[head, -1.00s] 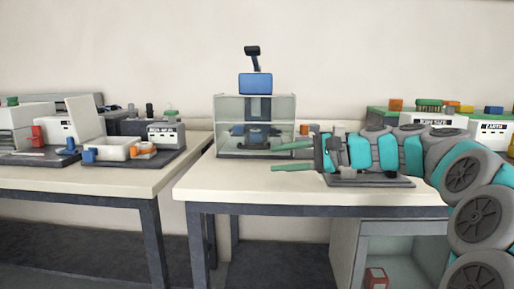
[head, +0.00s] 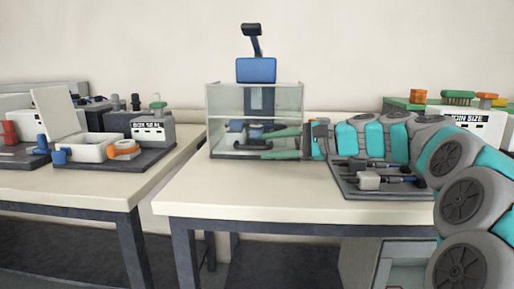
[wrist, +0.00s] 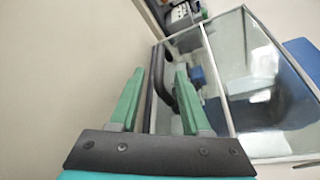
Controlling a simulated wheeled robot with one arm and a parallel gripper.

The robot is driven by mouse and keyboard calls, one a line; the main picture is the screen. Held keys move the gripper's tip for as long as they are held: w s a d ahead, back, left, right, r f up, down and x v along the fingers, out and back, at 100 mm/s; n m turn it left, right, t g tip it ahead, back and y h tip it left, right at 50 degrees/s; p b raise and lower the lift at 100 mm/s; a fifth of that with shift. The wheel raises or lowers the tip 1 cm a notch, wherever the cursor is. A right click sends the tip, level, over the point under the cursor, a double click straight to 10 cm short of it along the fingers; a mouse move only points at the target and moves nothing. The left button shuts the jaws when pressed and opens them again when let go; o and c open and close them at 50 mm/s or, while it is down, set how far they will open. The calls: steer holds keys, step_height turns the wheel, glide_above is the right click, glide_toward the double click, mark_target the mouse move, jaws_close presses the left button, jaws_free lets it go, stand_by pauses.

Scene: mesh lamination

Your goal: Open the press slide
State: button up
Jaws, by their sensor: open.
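The press (head: 256,103) stands on the middle table, a clear-walled box with a blue block and a dark lever on top. A dark bar handle (head: 252,146) sits low on its front, and a dark curved bar (wrist: 163,82) also shows in the wrist view. My gripper (head: 266,145) is open, its green fingers pointing left in front of the press's lower right part. In the wrist view the dark bar appears between the two fingertips (wrist: 158,72). I cannot tell whether either finger touches it. The fingers partly cover the press front.
A dark tray (head: 345,185) with tools lies under my arm on the same table. The table's front left (head: 215,195) is clear. A left table carries a white bin (head: 93,147) and an orange ring (head: 124,148). Labelled boxes (head: 470,122) stand at the right.

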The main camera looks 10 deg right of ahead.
mark_target(263, 147)
steer(key=shift+x, duration=2.2)
jaws_close()
